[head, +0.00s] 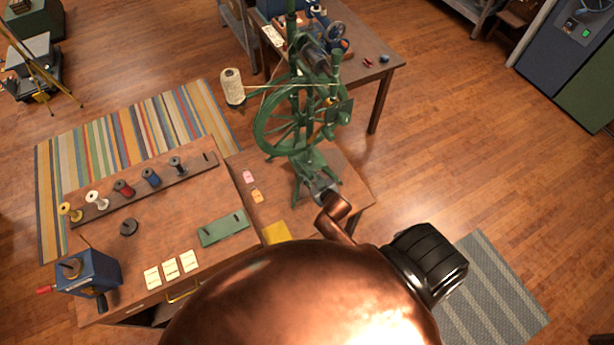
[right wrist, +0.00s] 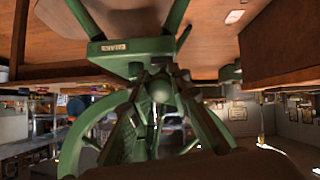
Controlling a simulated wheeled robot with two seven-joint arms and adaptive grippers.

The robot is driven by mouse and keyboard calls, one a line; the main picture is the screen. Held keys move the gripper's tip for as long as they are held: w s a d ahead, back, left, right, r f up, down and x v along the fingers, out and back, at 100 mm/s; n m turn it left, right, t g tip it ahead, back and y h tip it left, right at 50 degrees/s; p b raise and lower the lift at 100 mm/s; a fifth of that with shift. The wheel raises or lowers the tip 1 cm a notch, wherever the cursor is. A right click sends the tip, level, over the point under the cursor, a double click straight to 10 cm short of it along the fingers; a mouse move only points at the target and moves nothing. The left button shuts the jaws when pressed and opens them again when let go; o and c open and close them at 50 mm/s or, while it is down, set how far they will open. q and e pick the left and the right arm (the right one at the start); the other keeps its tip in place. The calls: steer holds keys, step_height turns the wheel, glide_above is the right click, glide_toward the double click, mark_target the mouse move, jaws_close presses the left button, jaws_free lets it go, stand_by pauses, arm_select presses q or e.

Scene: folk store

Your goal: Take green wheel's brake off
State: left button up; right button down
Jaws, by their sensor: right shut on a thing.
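The green wheel (head: 308,160) is a green spinning wheel standing upright on a low brown table, with a spoked rim and posts. My right gripper (head: 322,187) is at the foot of its frame, on the near side. In the right wrist view, its dark fingers (right wrist: 157,92) are closed around a rounded green knob (right wrist: 160,87) on the wheel's frame. I cannot tell from these views whether this knob is the brake. A small label plate (right wrist: 113,47) shows on the green frame there. My left gripper is not in view.
A workbench (head: 205,205) at left holds a rack of spools (head: 122,188), a green plate (head: 224,228) and a blue box (head: 90,271). Another table (head: 375,50) stands behind. Open floor lies to the right.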

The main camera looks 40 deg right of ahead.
steer(key=shift+r, duration=0.1)
steer(key=c, duration=1.8)
jaws_free()
steer(key=shift+s, duration=0.1)
steer(key=v, duration=1.1)
steer(key=shift+s+r, duration=0.2)
steer(key=shift+s, duration=0.1)
